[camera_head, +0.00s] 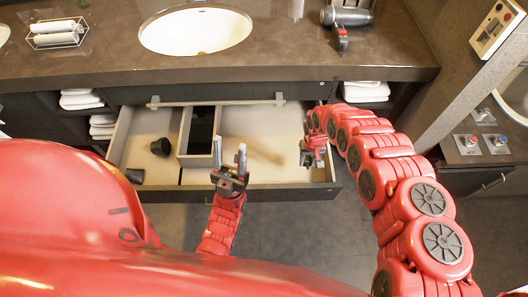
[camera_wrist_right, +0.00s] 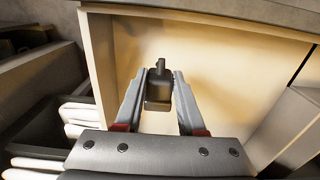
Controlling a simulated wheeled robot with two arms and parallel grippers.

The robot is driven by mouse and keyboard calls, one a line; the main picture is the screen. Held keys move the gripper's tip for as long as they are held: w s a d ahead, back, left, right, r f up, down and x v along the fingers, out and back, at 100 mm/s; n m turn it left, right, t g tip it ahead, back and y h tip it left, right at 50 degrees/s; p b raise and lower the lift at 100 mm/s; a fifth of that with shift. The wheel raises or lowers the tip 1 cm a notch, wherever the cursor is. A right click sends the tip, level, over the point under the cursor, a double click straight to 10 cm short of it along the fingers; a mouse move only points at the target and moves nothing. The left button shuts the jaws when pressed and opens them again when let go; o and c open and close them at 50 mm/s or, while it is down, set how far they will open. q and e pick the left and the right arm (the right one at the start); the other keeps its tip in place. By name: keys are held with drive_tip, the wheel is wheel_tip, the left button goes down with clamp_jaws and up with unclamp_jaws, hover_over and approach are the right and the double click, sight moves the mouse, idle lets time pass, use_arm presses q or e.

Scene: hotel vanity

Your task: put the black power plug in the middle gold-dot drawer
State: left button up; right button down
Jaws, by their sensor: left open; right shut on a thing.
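My right gripper (camera_head: 316,158) is over the right end of an open, pale-lined drawer (camera_head: 258,172) below the sink. In the right wrist view, that gripper (camera_wrist_right: 158,88) is shut on the black power plug (camera_wrist_right: 158,94), held between its fingertips above the pale drawer floor. The plug cannot be made out in the head view. My left gripper (camera_head: 229,152) is open and empty, near the drawer's front edge at its middle. No gold dot can be made out on the drawer.
The drawer's left section holds a black cup-like object (camera_head: 161,147) and a dark cylinder (camera_head: 135,176). A divided tray with a black compartment (camera_head: 200,130) stands between the sections. A hair dryer (camera_head: 345,17) and sink (camera_head: 196,31) are on the counter. Towels (camera_head: 366,92) sit right.

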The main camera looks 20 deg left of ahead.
drive_tip(key=shift+s+a+f, duration=0.4)
drive_tip(key=shift+s+f, duration=0.05)
drive_tip(key=shift+f, duration=0.3)
wheel_tip(320, 180, down, 4)
drive_tip(key=shift+w+d+f+b, duration=0.1)
drive_tip(key=shift+f+b, duration=0.05)
drive_tip(key=shift+b, duration=0.4)
drive_tip(key=shift+f+b, duration=0.55)
drive_tip(key=shift+f, duration=0.1)
wheel_tip(320, 180, down, 4)
drive_tip(key=b, duration=0.3)
drive_tip(key=shift+r, duration=0.2)
drive_tip(key=shift+f, duration=0.1)
drive_tip(key=c, duration=0.5)
unclamp_jaws()
